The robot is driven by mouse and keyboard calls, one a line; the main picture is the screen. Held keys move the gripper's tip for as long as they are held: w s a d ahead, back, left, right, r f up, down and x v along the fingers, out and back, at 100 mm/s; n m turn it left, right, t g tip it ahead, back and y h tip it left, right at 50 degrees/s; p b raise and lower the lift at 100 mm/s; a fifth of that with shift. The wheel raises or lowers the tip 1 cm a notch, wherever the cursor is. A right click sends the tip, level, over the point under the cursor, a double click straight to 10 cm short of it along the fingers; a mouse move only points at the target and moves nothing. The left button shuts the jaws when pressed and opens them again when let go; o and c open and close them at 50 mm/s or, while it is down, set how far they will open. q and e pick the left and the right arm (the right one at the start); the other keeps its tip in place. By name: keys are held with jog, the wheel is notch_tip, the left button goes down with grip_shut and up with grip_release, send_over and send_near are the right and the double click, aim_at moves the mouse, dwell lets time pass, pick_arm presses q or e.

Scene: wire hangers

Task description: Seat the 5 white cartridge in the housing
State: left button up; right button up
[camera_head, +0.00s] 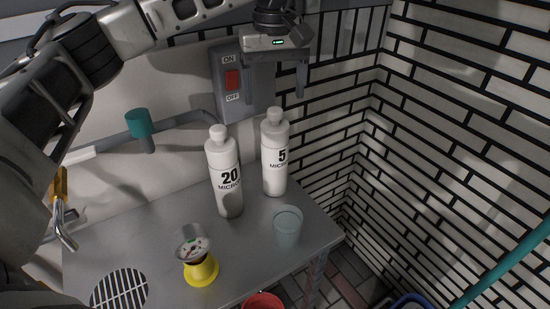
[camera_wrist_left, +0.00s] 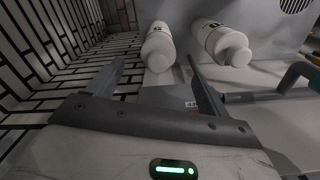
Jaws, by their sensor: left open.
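The white 5 cartridge (camera_head: 275,155) stands upright on the grey metal table, its narrower cap on top. The white 20 cartridge (camera_head: 225,175) stands just left of it, apart. A translucent teal cup-shaped piece (camera_head: 287,227), possibly the housing, stands in front of the 5 cartridge; I cannot be sure of its role. My left gripper (camera_head: 275,88) is open and empty, above and behind the 5 cartridge's cap. In the left wrist view, the 5 cartridge (camera_wrist_left: 158,46) shows beyond and between the open fingers, and the 20 cartridge (camera_wrist_left: 222,42) is to the right. My right gripper is out of view.
A yellow-based gauge (camera_head: 202,268) and a round grate (camera_head: 119,289) are on the table (camera_head: 150,225). A red ON/OFF switch (camera_head: 232,80) is on the wall behind, with a teal-handled pipe (camera_head: 138,122) left of it. A brick wall rises at right.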

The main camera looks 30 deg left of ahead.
aim_at(275, 110)
pick_arm(q)
notch_tip(275, 110, down, 6)
jog(key=shift+w+r+p, duration=0.1)
jog(key=shift+r+p, duration=0.05)
jog(key=shift+p, duration=0.15)
jog(key=shift+c, duration=0.2)
jog(key=c, duration=1.4)
jog(key=shift+r, duration=0.15)
